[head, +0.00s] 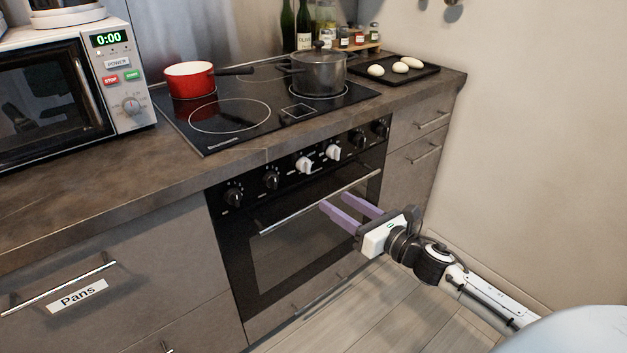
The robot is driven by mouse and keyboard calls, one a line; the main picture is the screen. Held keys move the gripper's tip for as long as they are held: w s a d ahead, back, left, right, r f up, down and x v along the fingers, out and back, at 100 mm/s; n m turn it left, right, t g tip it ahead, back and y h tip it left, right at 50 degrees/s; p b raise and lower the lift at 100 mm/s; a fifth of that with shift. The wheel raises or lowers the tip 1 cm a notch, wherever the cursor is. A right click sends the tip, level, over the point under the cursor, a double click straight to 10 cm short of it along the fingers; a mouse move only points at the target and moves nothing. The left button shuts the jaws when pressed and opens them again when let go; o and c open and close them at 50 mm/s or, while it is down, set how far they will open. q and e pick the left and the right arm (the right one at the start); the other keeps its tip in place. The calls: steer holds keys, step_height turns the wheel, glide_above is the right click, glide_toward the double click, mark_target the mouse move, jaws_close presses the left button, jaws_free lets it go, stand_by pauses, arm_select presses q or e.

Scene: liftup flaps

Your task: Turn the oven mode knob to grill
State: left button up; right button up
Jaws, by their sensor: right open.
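The oven (290,262) is built in below the counter, its door shut. Its black control panel carries several black knobs, such as the leftmost knob (233,195), and two white knobs near the middle, a left white knob (305,164) and a right white knob (333,152). I cannot read the panel markings or tell which knob sets the mode. My right gripper (340,208) is open and empty, its purple fingers pointing toward the oven door, below and apart from the white knobs. My left gripper is not in view.
The oven handle (320,202) runs across the door between my right gripper and the knobs. On the hob (232,140) stand a red pan (190,80) and a steel pot (318,74). A microwave (65,85) is at left, a wall (530,130) at right.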

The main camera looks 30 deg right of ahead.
mark_target(309, 168)
steer(key=w+r+n, duration=0.1)
steer(key=w, duration=0.3)
steer(key=w+r+n, duration=0.1)
steer(key=w+n, duration=0.1)
steer(key=w, duration=0.2)
steer(key=w+n, duration=0.1)
steer(key=w, duration=0.3)
steer(key=shift+d+r+n+y+b, duration=0.15)
steer(key=shift+r+n+y+b, duration=0.15)
steer(key=shift+r+y, duration=0.1)
steer(key=shift+s, duration=0.1)
steer(key=c, duration=1)
